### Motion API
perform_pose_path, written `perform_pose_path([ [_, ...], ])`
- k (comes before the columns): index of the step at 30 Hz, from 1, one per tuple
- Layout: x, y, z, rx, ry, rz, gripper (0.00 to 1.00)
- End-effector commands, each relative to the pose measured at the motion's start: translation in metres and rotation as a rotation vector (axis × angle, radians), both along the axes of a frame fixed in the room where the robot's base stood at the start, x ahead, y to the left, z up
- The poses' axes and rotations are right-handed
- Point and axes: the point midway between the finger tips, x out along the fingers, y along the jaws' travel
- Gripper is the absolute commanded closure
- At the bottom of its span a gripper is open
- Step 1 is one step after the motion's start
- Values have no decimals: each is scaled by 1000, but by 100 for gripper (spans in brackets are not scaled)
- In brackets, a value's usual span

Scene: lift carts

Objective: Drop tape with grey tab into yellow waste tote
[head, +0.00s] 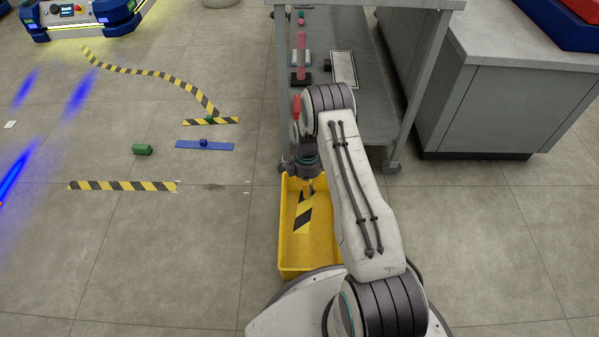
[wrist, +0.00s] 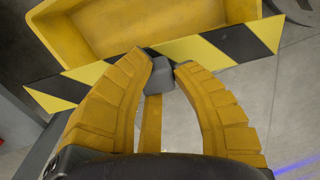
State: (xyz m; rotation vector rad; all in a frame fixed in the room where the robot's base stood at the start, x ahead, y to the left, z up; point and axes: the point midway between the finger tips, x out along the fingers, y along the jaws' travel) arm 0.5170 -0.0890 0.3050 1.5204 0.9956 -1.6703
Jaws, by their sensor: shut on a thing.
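The yellow and black striped tape (head: 303,216) shows over the yellow waste tote (head: 318,256) in the head view. In the wrist view the tape (wrist: 85,83) is a flat strip running across the picture, with a small grey tab (wrist: 155,60) at its middle. My gripper (head: 307,183) is shut on the grey tab, which sits between its two yellow fingertips (wrist: 163,66). The tote (wrist: 110,22) lies behind the strip in the wrist view. The strip overlaps the tote's near edge there. I cannot tell how high above the tote it hangs.
A grey cart (head: 375,110) with several items on its lower shelf stands beyond the tote. A grey cabinet (head: 490,110) is at right. On the left floor lie a blue strip (head: 187,145), a green block (head: 142,149) and striped tapes (head: 122,186). A blue-and-white machine (head: 85,20) stands upper left.

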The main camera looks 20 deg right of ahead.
Motion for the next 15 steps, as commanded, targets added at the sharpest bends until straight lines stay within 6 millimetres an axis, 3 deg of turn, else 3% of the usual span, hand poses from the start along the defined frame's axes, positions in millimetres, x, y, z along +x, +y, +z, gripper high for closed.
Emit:
perform_pose_path([
  [6, -12, -9, -34, 21, 14, 129, 100],
  [15, -18, -12, -54, 31, 16, 194, 100],
])
